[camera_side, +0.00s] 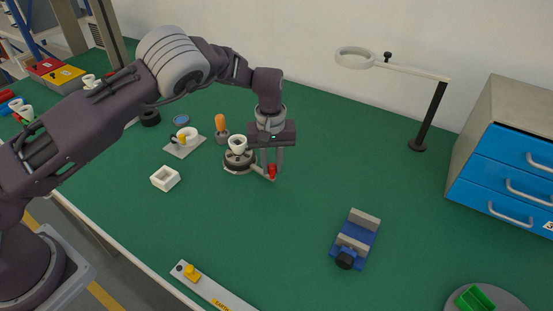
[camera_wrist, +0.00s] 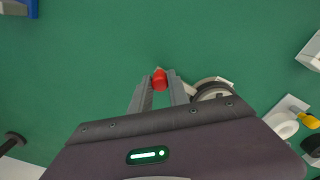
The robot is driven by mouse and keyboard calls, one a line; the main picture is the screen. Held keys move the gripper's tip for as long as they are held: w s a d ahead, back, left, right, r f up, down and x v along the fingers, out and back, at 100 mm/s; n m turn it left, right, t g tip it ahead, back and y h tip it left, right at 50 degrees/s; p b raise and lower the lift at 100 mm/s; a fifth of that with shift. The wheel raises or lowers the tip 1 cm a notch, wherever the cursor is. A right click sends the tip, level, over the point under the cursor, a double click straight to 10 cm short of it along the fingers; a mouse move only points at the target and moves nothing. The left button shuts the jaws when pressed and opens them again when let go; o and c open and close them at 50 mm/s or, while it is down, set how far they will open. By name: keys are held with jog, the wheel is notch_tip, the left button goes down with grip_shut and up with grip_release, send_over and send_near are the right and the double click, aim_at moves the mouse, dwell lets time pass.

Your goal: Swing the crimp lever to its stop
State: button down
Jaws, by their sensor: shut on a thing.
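The crimp lever's red knob (camera_side: 272,171) stands at the end of a pale lever arm (camera_side: 259,170). The lever arm reaches out from a dark round base (camera_side: 238,159) with a white cup-shaped part (camera_side: 237,144) on top. My gripper (camera_side: 271,171) points down beside the base, shut on the red knob. In the wrist view the red knob (camera_wrist: 159,80) sits between my fingertips (camera_wrist: 160,84). The round base (camera_wrist: 213,91) is partly hidden there behind my gripper's body. I cannot tell where the lever's stop is.
A white square block (camera_side: 165,178) and a plate with a white ring and yellow part (camera_side: 185,143) lie to the left. An orange-handled tool (camera_side: 220,125) stands just behind the base. A blue vise (camera_side: 354,240) is at front right. The mat between is clear.

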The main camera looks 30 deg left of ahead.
jog(key=s+m, duration=0.1)
jog(key=s+a+m, duration=0.1)
jog(key=s+m, duration=0.1)
jog(key=s+a+m, duration=0.1)
jog(key=s+m, duration=0.1)
jog(key=shift+s+a, duration=0.1)
jog(key=shift+s, duration=0.05)
jog(key=shift+s+a+m, duration=1.2)
jog(key=shift+s+m, duration=0.05)
jog(key=shift+m, duration=0.45)
jog(key=c, duration=1.3)
grip_release()
jog(key=shift+o, duration=0.2)
